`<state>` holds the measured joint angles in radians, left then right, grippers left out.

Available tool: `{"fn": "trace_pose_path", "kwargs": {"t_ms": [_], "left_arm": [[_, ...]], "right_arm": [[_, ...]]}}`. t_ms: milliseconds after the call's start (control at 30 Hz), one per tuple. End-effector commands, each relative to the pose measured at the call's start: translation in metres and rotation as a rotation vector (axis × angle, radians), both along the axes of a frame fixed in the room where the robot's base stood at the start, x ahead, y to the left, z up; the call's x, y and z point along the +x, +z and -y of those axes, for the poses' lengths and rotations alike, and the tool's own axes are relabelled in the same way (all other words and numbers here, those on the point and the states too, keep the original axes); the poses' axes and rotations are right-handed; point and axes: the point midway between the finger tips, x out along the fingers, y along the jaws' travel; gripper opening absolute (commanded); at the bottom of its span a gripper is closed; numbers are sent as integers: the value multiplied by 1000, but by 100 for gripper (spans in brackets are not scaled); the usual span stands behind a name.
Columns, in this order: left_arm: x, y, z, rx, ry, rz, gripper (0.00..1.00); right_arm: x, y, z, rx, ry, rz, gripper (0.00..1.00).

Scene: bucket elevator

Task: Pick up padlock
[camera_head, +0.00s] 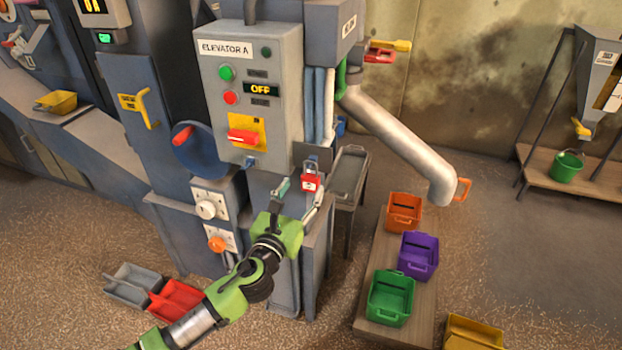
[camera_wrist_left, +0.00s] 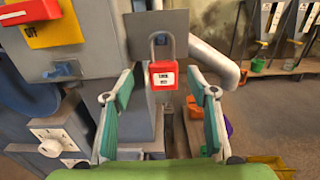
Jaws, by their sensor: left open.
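The padlock (camera_head: 311,183) is red with a white label and a grey shackle. It hangs upright by its shackle at a grey plate (camera_head: 318,156) on the right side of the elevator control box. My left gripper (camera_head: 301,197) is open just in front of the padlock in the head view. In the left wrist view the padlock (camera_wrist_left: 163,74) shows between and beyond the tips of the two teal-padded fingers (camera_wrist_left: 163,92), with space on both sides. The fingers do not appear to touch it. My right gripper is in neither view.
The control box (camera_head: 250,95) with buttons and a red switch handle stands above and left of the gripper. A grey pipe (camera_head: 400,140) slopes down at the right. Several coloured bins, including a purple one (camera_head: 418,256), stand on a low wooden platform (camera_head: 363,310).

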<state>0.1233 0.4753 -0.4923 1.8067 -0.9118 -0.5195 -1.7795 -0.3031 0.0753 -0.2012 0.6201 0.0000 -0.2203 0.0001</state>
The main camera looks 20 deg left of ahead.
Motion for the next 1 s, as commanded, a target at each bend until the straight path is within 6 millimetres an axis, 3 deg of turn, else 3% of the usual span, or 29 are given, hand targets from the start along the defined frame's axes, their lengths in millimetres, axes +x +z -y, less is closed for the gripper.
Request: {"fn": "trace_pose_path", "kwargs": {"t_ms": [433, 767, 933, 1000], "left_arm": [[48, 4, 7, -1, 2, 0, 53], [54, 3, 7, -1, 0, -1, 53], [53, 3, 7, -1, 0, -1, 9], [53, 3, 7, -1, 0, -1, 9]], "right_arm": [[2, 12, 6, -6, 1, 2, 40], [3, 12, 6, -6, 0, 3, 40], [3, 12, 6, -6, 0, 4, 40], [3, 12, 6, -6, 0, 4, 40]]}}
